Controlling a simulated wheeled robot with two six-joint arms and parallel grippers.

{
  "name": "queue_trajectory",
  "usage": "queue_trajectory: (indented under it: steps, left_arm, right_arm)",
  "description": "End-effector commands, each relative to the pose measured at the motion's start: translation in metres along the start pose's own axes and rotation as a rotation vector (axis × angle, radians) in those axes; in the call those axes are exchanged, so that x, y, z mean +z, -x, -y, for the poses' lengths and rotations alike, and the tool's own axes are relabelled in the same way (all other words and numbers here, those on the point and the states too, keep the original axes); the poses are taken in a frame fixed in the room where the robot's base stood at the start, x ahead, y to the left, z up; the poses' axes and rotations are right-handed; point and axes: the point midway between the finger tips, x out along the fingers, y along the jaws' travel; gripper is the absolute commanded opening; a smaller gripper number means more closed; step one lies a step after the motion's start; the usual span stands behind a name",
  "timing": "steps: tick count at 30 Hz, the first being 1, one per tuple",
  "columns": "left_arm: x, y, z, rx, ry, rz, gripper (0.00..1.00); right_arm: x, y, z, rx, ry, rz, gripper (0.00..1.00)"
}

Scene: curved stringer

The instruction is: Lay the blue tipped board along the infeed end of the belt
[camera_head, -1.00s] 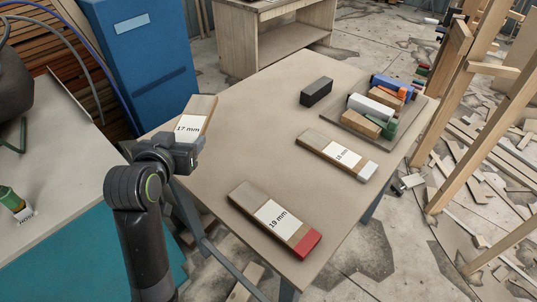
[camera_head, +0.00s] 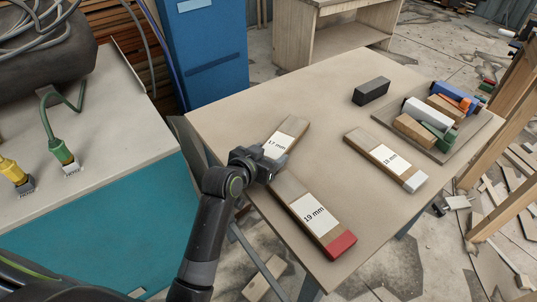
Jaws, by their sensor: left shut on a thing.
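A wooden board with a white "17 mm" label (camera_head: 292,126) shows above the tan table, its near end hidden by my left gripper. My left gripper (camera_head: 272,163) is shut on that end. No blue tip shows; the hidden end may carry it. I cannot tell whether the board touches the table. A "19 mm" board with a red tip (camera_head: 341,245) lies close in front of the gripper. An "18 mm" board with a white tip (camera_head: 415,182) lies to the right. My right gripper is out of view. I cannot make out the belt for certain.
The tan table (camera_head: 225,108) has a black block (camera_head: 371,91) and a tray (camera_head: 462,143) of coloured blocks at the back right. A grey-topped bench (camera_head: 110,130) with green and yellow plugs stands left, across a gap. A blue cabinet (camera_head: 207,60) stands behind.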

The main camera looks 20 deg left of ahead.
Motion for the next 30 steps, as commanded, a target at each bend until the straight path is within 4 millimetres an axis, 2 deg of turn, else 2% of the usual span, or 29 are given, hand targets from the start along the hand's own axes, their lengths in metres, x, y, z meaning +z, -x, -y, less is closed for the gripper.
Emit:
queue_trajectory:
  steps: [11, 12, 14, 23, 26, 30]
  left_arm:
    - [0.004, -0.002, 0.000, 0.000, 0.000, -0.003, 0.34]
    - [0.004, -0.002, 0.000, 0.000, 0.000, -0.001, 0.66]
    - [0.004, -0.002, 0.000, 0.000, 0.000, -0.001, 0.72]
    - [0.000, 0.000, 0.000, 0.000, 0.000, -0.001, 0.72]
    - [0.002, 0.008, 0.000, -0.001, 0.001, -0.001, 0.72]
    - [0.002, 0.028, 0.000, -0.001, 0.001, -0.002, 0.72]
  right_arm:
    - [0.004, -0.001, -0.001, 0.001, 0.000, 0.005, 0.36]
    - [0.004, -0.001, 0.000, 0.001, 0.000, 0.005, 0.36]
    - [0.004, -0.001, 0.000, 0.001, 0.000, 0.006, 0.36]
    - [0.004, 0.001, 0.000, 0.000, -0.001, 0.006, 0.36]
    - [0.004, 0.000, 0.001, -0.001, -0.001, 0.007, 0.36]
    - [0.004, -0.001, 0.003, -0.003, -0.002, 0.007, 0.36]
